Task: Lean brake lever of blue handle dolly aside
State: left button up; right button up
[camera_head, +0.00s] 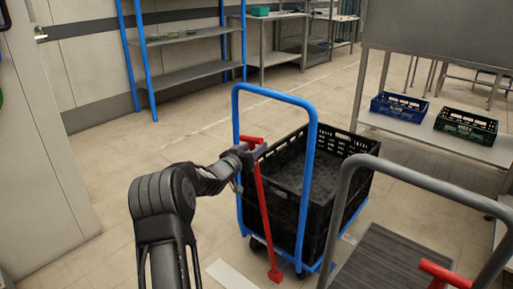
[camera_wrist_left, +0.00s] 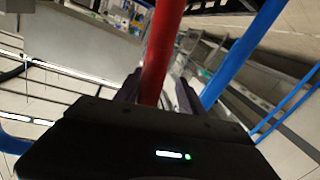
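The blue handle dolly (camera_head: 312,145) has a tall blue frame and carries a black crate. Its red brake lever (camera_head: 264,205) runs from a short red crossbar at the top down to a red foot near the floor, close to upright with a slight tilt. My left gripper (camera_head: 247,158) is at the upper part of the lever, just under the crossbar. In the left wrist view, the red lever (camera_wrist_left: 158,55) passes between the two dark fingers (camera_wrist_left: 158,92), which look closed around it. The contact itself is partly hidden. My right gripper is not in view.
The black crate (camera_head: 333,198) sits behind the lever on the dolly. A grey-handled dolly (camera_head: 346,185) with another red lever (camera_head: 445,274) stands at the right front. Floor left of the dolly is clear.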

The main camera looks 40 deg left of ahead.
pick_arm(q)
jog(key=shift+w+d, duration=0.1)
jog(key=shift+d, duration=0.05)
dwell(0.3)
jog(key=p+v, duration=0.1)
jog(key=v, duration=0.7)
jog(key=shift+p, duration=0.3)
dwell(0.6)
